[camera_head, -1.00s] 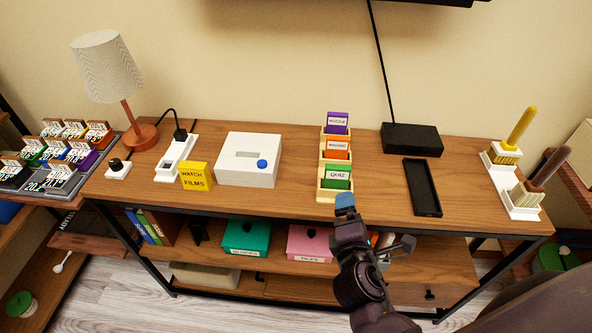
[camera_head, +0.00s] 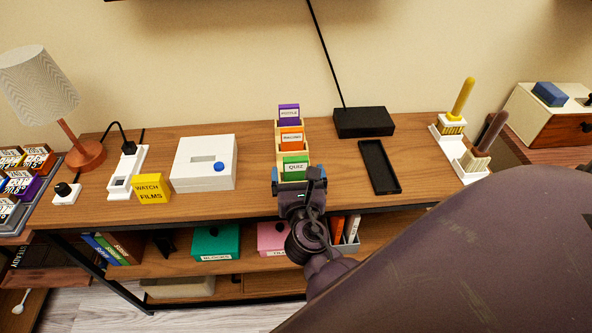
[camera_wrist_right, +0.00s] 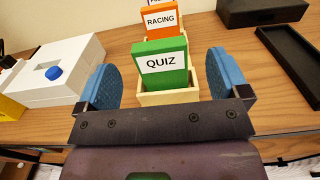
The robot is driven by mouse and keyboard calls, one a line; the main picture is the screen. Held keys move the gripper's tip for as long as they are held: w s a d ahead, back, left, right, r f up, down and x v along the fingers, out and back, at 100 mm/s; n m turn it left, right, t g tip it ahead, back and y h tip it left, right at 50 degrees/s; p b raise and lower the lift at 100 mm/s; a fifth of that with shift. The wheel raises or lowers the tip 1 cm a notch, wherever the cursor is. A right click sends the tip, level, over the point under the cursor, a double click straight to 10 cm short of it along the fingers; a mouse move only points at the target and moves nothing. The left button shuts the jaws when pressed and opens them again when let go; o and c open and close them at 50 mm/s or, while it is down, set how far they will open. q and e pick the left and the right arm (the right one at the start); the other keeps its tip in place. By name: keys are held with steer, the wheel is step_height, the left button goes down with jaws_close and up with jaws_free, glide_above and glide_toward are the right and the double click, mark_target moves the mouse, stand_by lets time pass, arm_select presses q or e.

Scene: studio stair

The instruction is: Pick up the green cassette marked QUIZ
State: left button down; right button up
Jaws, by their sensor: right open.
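The green cassette marked QUIZ (camera_head: 294,171) stands upright in the front slot of a pale wooden rack (camera_head: 280,146) on the shelf top. It also shows large in the right wrist view (camera_wrist_right: 160,72). My right gripper (camera_head: 299,176) is open, its blue finger pads (camera_wrist_right: 166,80) on either side of the cassette and the rack front, with a visible gap on both sides. An orange cassette marked RACING (camera_wrist_right: 160,20) and a purple cassette (camera_head: 289,114) stand behind it. My left gripper is not in view.
A white box with a blue button (camera_head: 205,165) stands left of the rack, near a yellow WATCH FILMS sign (camera_head: 152,188). A black tray (camera_head: 379,167) and black box (camera_head: 364,122) lie to the right. A brush stand (camera_head: 459,155) is farther right. Bare wood lies between.

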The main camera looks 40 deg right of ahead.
mark_target(296, 162)
steer(key=shift+r+x, duration=0.15)
steer(key=shift+x, duration=1.45)
steer(key=shift+r+x, duration=0.1)
steer(key=shift+x, duration=1.5)
steer(key=c, duration=1)
